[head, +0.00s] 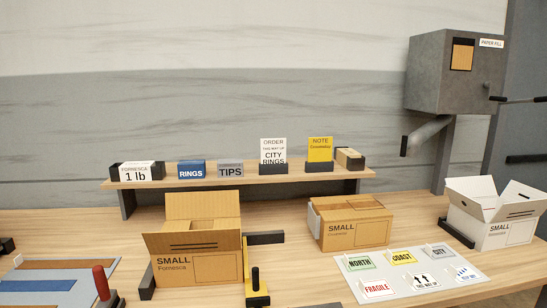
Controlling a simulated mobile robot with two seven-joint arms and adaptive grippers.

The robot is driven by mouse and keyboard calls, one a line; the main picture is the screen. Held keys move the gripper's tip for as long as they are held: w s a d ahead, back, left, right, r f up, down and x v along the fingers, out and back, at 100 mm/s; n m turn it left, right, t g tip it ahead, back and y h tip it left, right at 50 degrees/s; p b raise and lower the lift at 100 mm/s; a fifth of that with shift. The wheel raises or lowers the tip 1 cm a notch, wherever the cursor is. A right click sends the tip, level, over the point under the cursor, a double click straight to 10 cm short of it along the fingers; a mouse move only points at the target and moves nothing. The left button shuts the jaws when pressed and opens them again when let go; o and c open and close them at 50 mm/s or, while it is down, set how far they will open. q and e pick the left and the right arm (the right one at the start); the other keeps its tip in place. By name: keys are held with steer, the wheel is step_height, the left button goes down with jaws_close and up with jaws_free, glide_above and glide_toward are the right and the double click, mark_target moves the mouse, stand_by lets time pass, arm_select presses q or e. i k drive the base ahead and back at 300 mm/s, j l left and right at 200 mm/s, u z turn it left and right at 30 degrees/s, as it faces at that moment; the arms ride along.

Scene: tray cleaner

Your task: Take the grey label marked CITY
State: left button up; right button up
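The grey label marked CITY (439,252) stands at the back right of a pale label board (402,268) on the right part of the table. The yellow COAST label (403,258) is to its left and the green NORTH label (360,263) further left. In front are a red-lettered FRAGILE label (377,289), a white label with up arrows (423,281) and a white label with blue marks (466,273). Neither of my grippers is in view.
An open SMALL carton (197,267) stands left of centre, and another SMALL carton (350,226) is behind the board. An open white box (497,224) stands right of the board. A raised shelf (236,179) and the paper-fill machine (447,75) are behind. A red-handled tool (101,283) is front left.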

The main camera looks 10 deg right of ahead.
mark_target(439, 252)
steer(key=i+l+z, duration=0.25)
steer(key=z, duration=0.25)
steer(key=i+l+z, duration=0.3)
steer(key=z, duration=0.2)
